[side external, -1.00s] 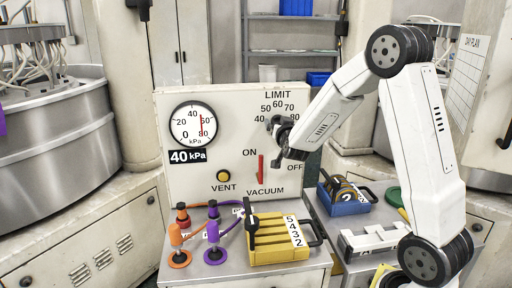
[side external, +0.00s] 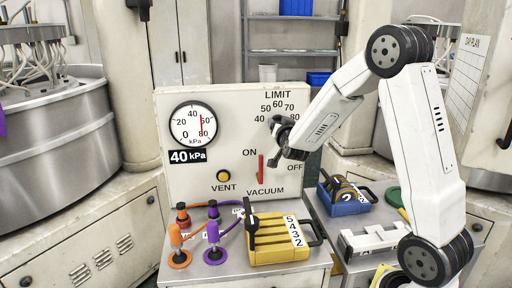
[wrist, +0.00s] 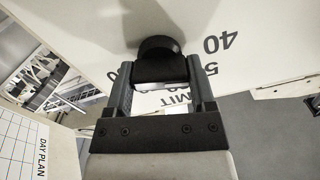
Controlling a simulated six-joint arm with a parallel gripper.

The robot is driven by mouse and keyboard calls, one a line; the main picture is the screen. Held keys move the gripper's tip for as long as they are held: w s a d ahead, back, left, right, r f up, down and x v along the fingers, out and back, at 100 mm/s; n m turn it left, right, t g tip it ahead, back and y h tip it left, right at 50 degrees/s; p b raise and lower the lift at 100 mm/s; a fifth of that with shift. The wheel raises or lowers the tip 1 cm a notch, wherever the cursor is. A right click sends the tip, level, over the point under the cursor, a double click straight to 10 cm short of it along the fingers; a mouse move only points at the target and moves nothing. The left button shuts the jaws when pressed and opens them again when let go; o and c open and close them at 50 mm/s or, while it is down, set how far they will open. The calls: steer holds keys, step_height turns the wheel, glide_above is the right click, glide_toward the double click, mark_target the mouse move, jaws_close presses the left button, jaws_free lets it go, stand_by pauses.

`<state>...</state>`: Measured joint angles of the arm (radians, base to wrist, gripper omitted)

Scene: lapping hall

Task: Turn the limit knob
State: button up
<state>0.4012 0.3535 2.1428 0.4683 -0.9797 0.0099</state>
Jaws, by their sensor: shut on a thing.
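The limit knob (wrist: 160,60) is a dark round knob on the cream panel (side external: 180,98). In the wrist view it sits between the two fingers of my gripper (wrist: 159,78), which is shut on it. In the side view my gripper (side external: 281,133) is at the panel below the LIMIT scale (side external: 278,104), which reads 40 to 80. There the gripper largely hides the knob, and I cannot tell which number it points at.
A red vacuum lever (side external: 261,168) is just below my gripper. A yellow vent button (side external: 223,175) and a round gauge (side external: 194,124) are to the left. A yellow block (side external: 270,250) and orange and purple fittings stand below. A blue bin (side external: 345,205) is at right.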

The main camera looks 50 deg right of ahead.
steer(key=m, duration=0.6)
steer(key=shift+m, duration=0.3)
stand_by(0.4)
steer(key=o, duration=1.2)
steer(key=shift+s+a, duration=0.1)
steer(key=v, duration=0.7)
steer(key=shift+s+a, duration=0.25)
